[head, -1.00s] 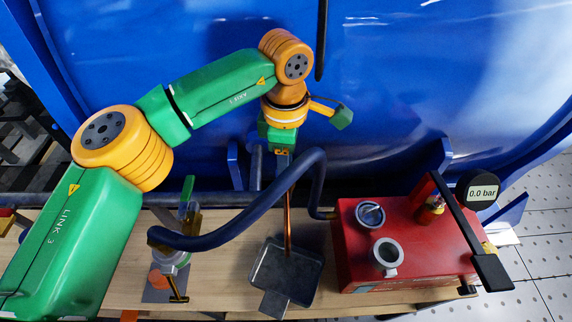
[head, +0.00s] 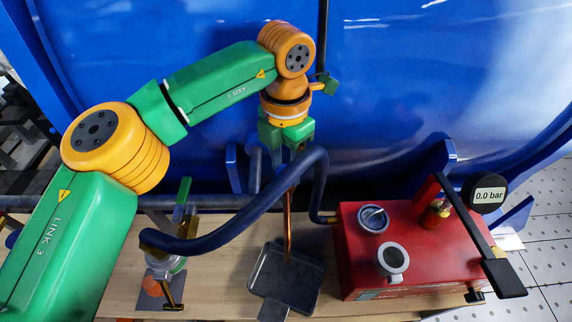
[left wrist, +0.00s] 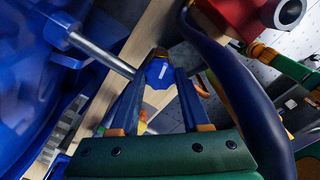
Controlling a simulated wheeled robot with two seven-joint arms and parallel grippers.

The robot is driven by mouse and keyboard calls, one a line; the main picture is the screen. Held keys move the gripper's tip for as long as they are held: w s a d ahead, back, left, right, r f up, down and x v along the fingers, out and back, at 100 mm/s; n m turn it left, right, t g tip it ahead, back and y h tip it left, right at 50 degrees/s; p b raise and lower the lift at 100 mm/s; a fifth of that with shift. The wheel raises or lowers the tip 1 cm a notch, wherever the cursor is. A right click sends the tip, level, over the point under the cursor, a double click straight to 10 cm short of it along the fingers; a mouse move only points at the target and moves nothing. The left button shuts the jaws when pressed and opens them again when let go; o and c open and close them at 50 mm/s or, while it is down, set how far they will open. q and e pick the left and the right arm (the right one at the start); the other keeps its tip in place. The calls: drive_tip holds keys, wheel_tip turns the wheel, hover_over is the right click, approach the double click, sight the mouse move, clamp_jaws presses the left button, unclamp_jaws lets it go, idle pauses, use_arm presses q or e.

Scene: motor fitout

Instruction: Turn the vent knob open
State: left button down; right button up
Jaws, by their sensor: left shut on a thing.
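My left gripper (head: 291,152) is in front of the blue tank, above the copper tube, and its fingertips are partly hidden behind the dark blue hose in the head view. In the left wrist view my left gripper (left wrist: 160,72) is shut on a blue knob (left wrist: 158,74) with a white stripe, which I take as the vent knob. The knob sits between the fingertips, at the end of a steel pipe (left wrist: 102,54) from the left. The knob cannot be made out in the head view.
A dark blue hose (head: 240,215) arches close beside my left gripper to a red box (head: 360,260). A gauge (head: 488,194) reads 0.0 bar. A grey tray (head: 287,278) lies under the copper tube (head: 290,225). A green-handled valve (head: 183,205) stands at left on the wooden bench (head: 215,285).

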sight(285, 171)
use_arm(q)
drive_tip(key=shift+n, duration=1.2)
drive_tip(key=shift+c, duration=1.9)
unclamp_jaws()
wheel_tip(285, 171, up, 7)
drive_tip(key=shift+s+r, duration=0.1)
